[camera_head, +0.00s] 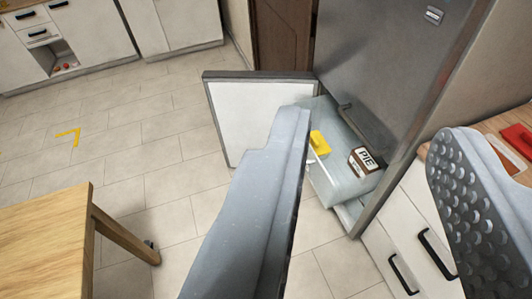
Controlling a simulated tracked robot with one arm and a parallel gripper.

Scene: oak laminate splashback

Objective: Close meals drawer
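The meals drawer (345,190) is a translucent drawer at the bottom of the grey fridge (385,60). It is pulled out and holds a brown box marked PIE (364,160) and a yellow item (320,144). The fridge's lower door (258,118), with a white inner face, stands open to the left of the drawer. My gripper (370,125) is open, its two fingers wide apart with nothing between them. The left finger covers part of the drawer's left side and of the door. I cannot tell how far the gripper is from the drawer.
A wooden table (45,235) stands at the lower left. White cabinets (95,45) line the far left wall. White drawers (395,245) with dark handles are right of the fridge, under a wooden counter with a red item (518,140). Tiled floor (150,140) between is clear.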

